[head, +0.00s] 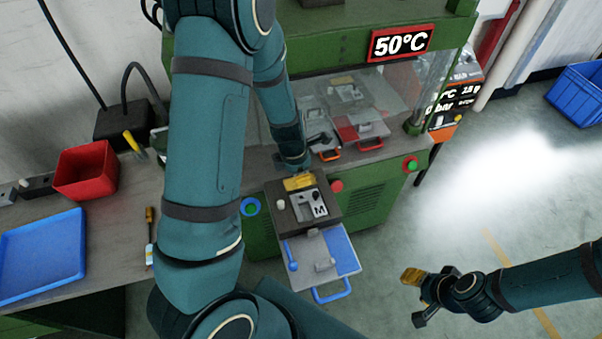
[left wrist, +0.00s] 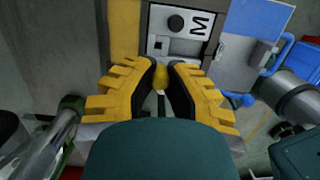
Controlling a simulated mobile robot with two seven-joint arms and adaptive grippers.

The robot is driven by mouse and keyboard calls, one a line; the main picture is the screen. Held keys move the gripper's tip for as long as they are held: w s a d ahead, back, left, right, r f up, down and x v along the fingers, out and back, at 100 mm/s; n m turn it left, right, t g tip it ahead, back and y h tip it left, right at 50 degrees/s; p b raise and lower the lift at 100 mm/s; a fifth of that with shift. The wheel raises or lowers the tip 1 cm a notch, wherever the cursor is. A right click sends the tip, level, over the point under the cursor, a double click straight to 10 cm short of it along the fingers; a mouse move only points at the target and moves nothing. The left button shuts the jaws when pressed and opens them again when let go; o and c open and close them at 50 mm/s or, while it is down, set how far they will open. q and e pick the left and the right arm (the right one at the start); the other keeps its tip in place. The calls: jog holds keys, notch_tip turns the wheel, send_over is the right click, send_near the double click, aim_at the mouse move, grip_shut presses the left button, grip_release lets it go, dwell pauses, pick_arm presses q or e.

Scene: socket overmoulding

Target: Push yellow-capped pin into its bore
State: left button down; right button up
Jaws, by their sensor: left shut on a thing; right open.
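The yellow-capped pin (left wrist: 161,78) shows as a small yellow knob between the black pads of my left gripper (left wrist: 166,82) in the left wrist view. My left gripper is shut on it, at the edge of the mould (head: 285,219). In the head view the yellow fingers of my left gripper (head: 299,183) are at the mould's back edge, and the pin cannot be made out there. The pin's lower part and the bore are hidden, so I cannot tell how deep it sits. My right gripper (head: 412,277) is open and empty, over the floor at the right.
A grey plate with blue edges (head: 340,252) and a blue handle extends from the mould's front. The green press (head: 375,190) stands behind, with trays inside. A red bin (head: 86,170) and a blue tray (head: 42,255) are on the left bench.

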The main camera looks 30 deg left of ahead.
aim_at(301, 193)
pick_arm(q)
jog(key=shift+f+b, duration=3.35)
jog(key=shift+f, duration=0.95)
jog(key=c, duration=1)
grip_release()
notch_tip(301, 193, up, 12)
jog(key=s+a, duration=0.1)
jog(key=shift+s+a, duration=0.15)
jog(key=shift+f, duration=0.1)
jog(key=shift+s, duration=0.1)
